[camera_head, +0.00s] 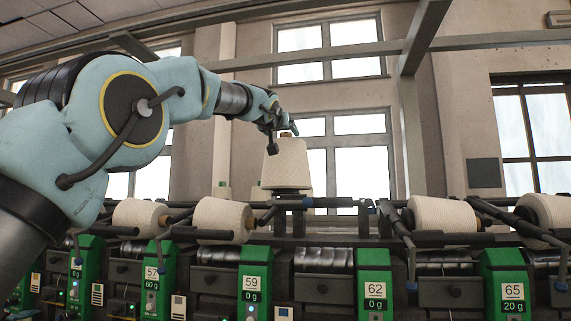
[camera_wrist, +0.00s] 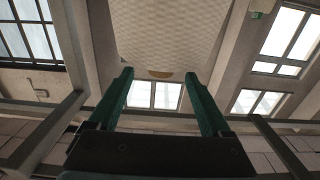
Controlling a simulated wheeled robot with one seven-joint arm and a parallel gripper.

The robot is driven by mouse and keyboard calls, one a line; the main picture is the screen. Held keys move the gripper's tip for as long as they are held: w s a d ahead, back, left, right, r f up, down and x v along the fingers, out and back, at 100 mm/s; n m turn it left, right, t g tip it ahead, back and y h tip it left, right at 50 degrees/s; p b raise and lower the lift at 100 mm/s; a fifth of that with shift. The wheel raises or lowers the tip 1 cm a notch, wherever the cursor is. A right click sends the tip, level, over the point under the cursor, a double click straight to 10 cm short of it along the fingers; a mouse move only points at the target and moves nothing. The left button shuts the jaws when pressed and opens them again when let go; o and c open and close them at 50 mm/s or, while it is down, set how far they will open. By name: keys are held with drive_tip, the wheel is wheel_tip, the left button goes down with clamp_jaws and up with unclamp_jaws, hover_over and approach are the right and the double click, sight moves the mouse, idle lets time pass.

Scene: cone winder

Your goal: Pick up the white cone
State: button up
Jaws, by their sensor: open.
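The white cone (camera_head: 287,165) stands upright on a dark support above the winder, with its brown tube tip showing at the top. My gripper (camera_head: 284,130) is at the cone's upper end, coming in from the left.
More white cones lie on their sides along the winder, at left (camera_head: 222,219) and right (camera_head: 442,215). Green numbered units (camera_head: 375,283) line the front. Dark arms and rods stick out around the support. A grey post (camera_head: 408,130) rises to the right.

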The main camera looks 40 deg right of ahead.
sight(285, 134)
drive_tip(key=p+x, duration=0.3)
drive_tip(key=shift+w+r, duration=0.2)
drive_tip(key=shift+r, duration=0.15)
drive_tip(key=shift+w+d+f+p, duration=0.2)
drive_tip(key=shift+w+d+p, duration=0.2)
drive_tip(key=shift+d, duration=0.25)
clamp_jaws()
drive_tip(key=shift+r, duration=0.2)
